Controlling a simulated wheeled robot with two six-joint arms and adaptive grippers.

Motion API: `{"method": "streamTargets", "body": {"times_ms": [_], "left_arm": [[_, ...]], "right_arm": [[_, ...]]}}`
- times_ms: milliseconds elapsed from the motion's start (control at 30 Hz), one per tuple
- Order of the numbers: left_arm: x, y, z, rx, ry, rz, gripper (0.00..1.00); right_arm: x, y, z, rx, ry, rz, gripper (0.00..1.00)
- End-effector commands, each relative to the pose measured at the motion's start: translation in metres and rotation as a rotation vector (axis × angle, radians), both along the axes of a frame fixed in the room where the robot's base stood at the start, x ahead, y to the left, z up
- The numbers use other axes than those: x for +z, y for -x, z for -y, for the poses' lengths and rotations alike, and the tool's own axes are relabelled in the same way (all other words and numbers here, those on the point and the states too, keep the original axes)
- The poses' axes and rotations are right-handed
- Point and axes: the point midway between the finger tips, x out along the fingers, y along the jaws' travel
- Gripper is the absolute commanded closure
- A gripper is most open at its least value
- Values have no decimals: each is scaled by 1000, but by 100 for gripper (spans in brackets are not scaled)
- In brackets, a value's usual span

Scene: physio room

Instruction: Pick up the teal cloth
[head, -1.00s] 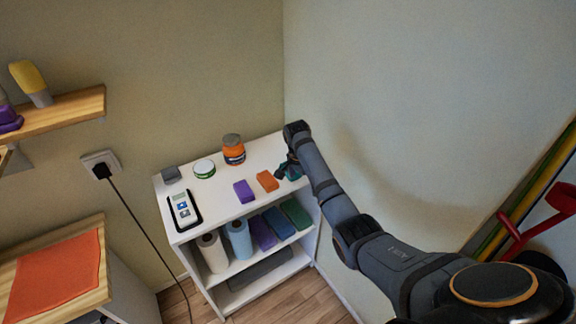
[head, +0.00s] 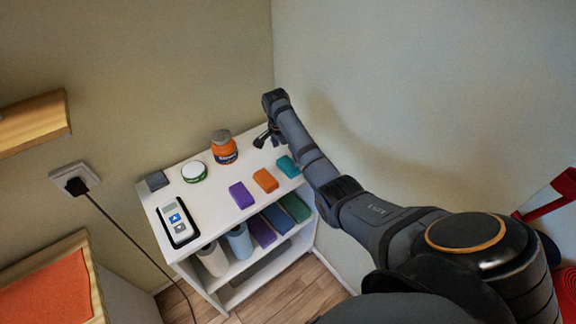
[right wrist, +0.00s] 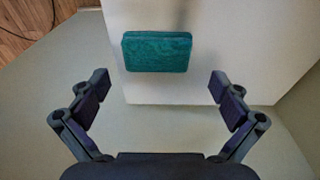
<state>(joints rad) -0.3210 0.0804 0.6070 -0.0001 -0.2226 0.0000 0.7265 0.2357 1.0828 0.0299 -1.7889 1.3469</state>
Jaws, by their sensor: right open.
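The teal cloth (head: 288,166) is a small folded block lying on the white shelf top, near its right edge. In the right wrist view the teal cloth (right wrist: 157,52) lies ahead of the fingers, centred between them and apart from both. My right gripper (head: 268,138) is over the back right part of the shelf top, just behind the cloth, partly hidden by its own arm. In the right wrist view my right gripper (right wrist: 160,92) is open and empty, its fingers spread wider than the cloth. My left gripper is not in view.
On the white shelf top (head: 215,213) stand an orange cloth (head: 265,180), a purple cloth (head: 242,195), an orange jar (head: 223,148), a green-rimmed tin (head: 194,172), a grey block (head: 157,181) and a white device (head: 177,221). The wall (head: 420,90) is close on the right.

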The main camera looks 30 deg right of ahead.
Motion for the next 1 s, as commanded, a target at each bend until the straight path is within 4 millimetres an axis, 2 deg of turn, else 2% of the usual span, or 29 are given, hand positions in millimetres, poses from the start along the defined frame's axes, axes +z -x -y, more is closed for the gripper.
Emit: {"method": "streamTargets", "body": {"times_ms": [167, 267, 433, 567, 700, 1000], "left_arm": [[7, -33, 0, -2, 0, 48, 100], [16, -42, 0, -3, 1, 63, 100], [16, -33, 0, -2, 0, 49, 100], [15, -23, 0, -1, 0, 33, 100], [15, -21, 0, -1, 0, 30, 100], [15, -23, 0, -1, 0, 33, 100]], "right_arm": [[-7, 1, 1, 0, -1, -3, 0], [-23, 3, 3, -1, -1, -4, 0], [-49, 3, 6, 0, -1, -1, 0], [-54, 3, 7, 1, 0, 1, 0], [-53, 3, 7, 1, 0, 1, 1], [-53, 3, 7, 1, 0, 1, 42]]}}
